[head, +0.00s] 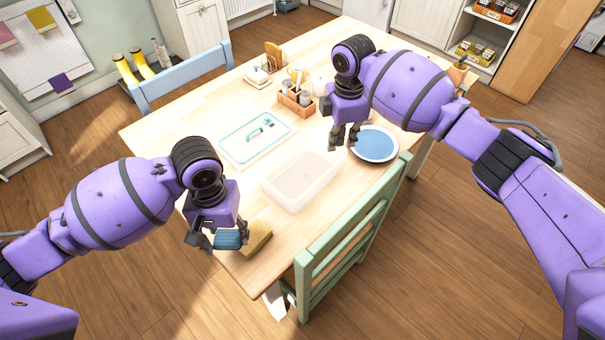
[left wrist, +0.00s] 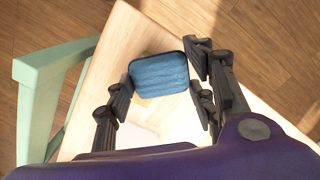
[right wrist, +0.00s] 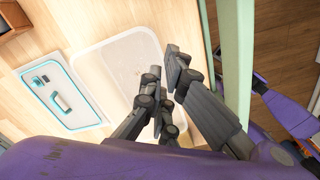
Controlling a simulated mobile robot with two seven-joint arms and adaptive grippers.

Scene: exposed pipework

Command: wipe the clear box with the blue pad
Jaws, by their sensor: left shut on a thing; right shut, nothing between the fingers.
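The clear box (head: 301,181) stands open on the wooden table, near its right front side. In the right wrist view the clear box (right wrist: 118,75) lies to the left of my right fingers. The blue pad (head: 230,239) is in my left gripper (head: 224,241), which is shut on it near the table's front corner. The left wrist view shows the blue pad (left wrist: 158,73) between the fingers. My right gripper (head: 344,136) is shut and empty above the table, between the box and a blue plate.
A clear lid with teal trim (head: 255,138) lies behind the box. A yellowish sponge-like block (head: 258,238) lies beside the blue pad. The blue plate (head: 374,144) is right of the box. A green chair (head: 345,240) stands at the right table edge. A wooden caddy (head: 295,98) stands further back.

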